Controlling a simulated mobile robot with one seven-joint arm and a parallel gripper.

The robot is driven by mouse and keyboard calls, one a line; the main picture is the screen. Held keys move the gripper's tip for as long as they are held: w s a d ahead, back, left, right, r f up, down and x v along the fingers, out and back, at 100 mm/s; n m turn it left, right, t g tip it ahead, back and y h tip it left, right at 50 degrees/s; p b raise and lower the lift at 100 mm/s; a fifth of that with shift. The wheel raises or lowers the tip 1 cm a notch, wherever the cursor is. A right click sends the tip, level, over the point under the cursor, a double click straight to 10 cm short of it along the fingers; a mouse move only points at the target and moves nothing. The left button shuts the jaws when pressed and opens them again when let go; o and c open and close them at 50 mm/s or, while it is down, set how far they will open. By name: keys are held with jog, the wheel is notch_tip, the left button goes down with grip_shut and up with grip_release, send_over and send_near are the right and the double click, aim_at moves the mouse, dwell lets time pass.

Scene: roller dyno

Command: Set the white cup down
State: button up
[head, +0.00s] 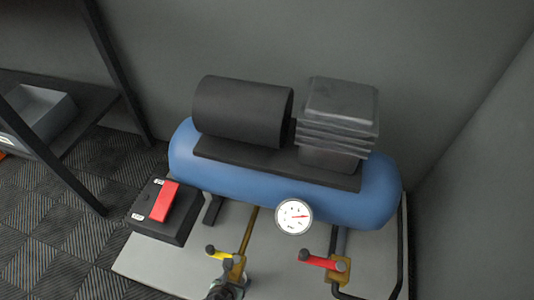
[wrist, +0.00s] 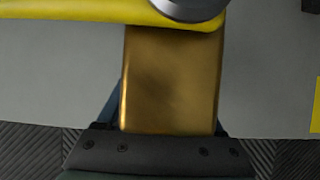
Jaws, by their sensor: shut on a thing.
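No white cup shows in either view. My gripper (head: 229,285) is at the bottom edge of the head view, against a brass valve (head: 238,268) with a yellow lever (head: 218,254). In the wrist view the brass body (wrist: 170,75) runs straight into my gripper (wrist: 171,128), with dark finger edges showing at both its sides. My gripper is shut on this valve body. The yellow lever (wrist: 90,12) crosses the top of the wrist view, beside a grey round part (wrist: 190,8). The fingertips are mostly hidden.
A blue tank (head: 230,172) with a dark motor stands on a grey base plate (head: 150,262). A gauge (head: 294,217) and a red-levered valve (head: 322,262) are to the right. A black box (head: 150,215) with a red top and a shelf (head: 95,110) are left.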

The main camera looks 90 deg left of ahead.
jog(key=shift+f, duration=0.1)
jog(key=o, duration=1.3)
jog(key=shift+o, duration=0.2)
jog(key=shift+r, duration=0.25)
jog(key=p+v, duration=0.8)
jog(key=v, duration=0.3)
jog(key=shift+d+r, duration=0.25)
jog(key=shift+d, duration=0.05)
jog(key=shift+s, duration=0.1)
